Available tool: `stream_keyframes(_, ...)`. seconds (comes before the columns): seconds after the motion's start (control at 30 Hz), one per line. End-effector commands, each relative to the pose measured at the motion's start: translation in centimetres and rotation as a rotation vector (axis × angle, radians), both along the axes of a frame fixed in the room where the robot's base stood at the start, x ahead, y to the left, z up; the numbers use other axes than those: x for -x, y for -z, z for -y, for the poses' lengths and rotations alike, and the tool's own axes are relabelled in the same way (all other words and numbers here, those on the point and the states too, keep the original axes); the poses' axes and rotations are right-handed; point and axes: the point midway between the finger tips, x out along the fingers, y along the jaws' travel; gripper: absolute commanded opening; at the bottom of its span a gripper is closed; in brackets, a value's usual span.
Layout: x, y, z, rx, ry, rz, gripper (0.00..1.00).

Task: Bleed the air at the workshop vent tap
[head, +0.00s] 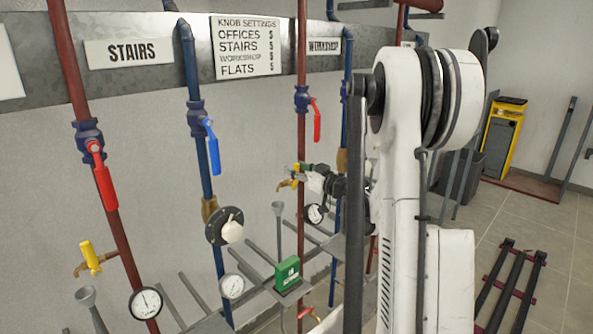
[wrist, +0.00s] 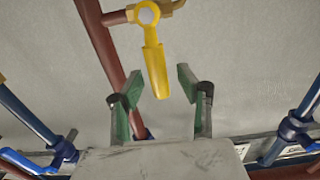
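The workshop vent tap (head: 287,184) is a small brass tap with a yellow lever, on the red pipe left of the workshop sign (head: 325,46). In the wrist view its yellow lever (wrist: 155,65) hangs from a round hub on a brass fitting, its free end pointing between my fingertips. My gripper (wrist: 160,88) is open, with a green-padded finger on each side of the lever end; I see no clear contact.
The red pipe (wrist: 103,45) runs close past my left finger. A red-handled valve (head: 316,118) is above the tap; a gauge (head: 314,214) and funnel (head: 278,210) are below. A green box (head: 288,273) stands lower. Another yellow-handled tap (head: 90,256) is at the left.

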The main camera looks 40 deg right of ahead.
Motion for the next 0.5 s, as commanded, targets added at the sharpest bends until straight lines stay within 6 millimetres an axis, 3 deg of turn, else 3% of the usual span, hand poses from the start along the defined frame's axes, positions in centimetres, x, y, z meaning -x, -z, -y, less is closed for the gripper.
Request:
stream_keyframes(0.27,-0.17,-0.01,0.00,0.000,0.000,0.000,0.36)
stream_keyframes(0.5,-0.15,-0.01,0.00,0.000,0.000,0.000,0.06)
